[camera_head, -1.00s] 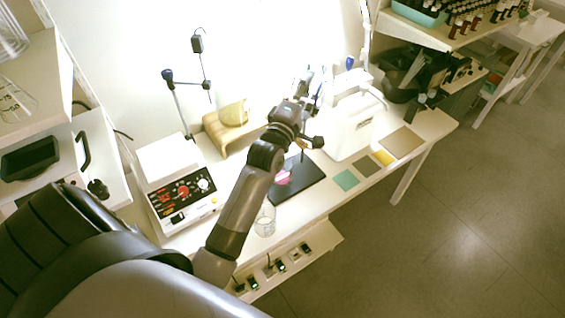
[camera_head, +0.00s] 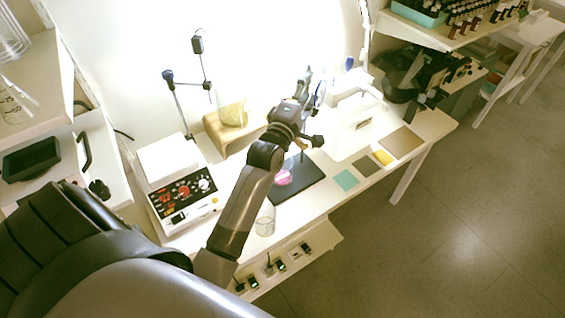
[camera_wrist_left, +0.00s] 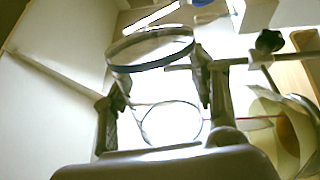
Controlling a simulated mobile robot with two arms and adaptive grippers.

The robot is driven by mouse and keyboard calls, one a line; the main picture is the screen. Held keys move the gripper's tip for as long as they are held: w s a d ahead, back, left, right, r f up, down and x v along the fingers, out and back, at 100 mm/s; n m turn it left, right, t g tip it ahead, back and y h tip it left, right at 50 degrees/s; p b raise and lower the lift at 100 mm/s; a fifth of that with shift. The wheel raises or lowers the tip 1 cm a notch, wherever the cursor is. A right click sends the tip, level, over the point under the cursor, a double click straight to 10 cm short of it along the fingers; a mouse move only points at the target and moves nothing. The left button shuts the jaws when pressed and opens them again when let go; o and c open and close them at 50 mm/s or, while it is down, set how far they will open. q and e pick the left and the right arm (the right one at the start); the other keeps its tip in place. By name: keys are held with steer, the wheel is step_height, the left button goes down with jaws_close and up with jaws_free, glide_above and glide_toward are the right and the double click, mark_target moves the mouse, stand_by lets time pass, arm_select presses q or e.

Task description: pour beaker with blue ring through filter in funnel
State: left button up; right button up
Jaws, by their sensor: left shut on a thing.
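My left gripper (camera_wrist_left: 160,90) is shut on a clear glass beaker (camera_wrist_left: 150,50) with a dark bluish band near its rim. In the head view the left gripper (camera_head: 310,95) is raised over the bench, and the beaker it holds is hard to make out. A pale rounded piece, perhaps the funnel with its filter (camera_wrist_left: 288,130), shows beside the gripper at the right of the wrist view. A stand with a black base (camera_head: 310,183) is below the gripper, with pink liquid (camera_head: 283,178) over it. My arm hides part of the stand. The right gripper is not in view.
A clear glass beaker (camera_head: 265,222) stands near the bench's front edge. A hotplate-like device (camera_head: 182,190) is to the left. A wooden stand (camera_head: 215,132) with a pale yellow piece is behind. A white box (camera_head: 352,130) and flat coloured squares (camera_head: 346,180) are right.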

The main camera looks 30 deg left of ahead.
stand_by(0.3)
arm_select(q)
steer(key=shift+w+d+f+m+h, duration=0.15)
steer(key=shift+d+f+m, duration=0.1)
steer(key=shift+m, duration=0.55)
steer(key=shift+s+d+f+m+h, duration=0.15)
steer(key=shift+d+f+m, duration=0.1)
steer(key=shift+m, duration=0.55)
steer(key=shift+w, duration=0.1)
steer(key=m, duration=0.1)
steer(key=m+p, duration=0.1)
steer(key=d+m+p, duration=0.1)
steer(key=m, duration=0.1)
steer(key=shift+r+h, duration=0.3)
steer(key=shift+r, duration=0.05)
steer(key=shift+d+f+m+p, duration=0.15)
steer(key=shift+m+p, duration=0.35)
steer(key=shift+m, duration=0.6)
steer(key=shift+d+h, duration=0.1)
steer(key=shift+h, duration=0.3)
steer(key=shift+w+f, duration=0.1)
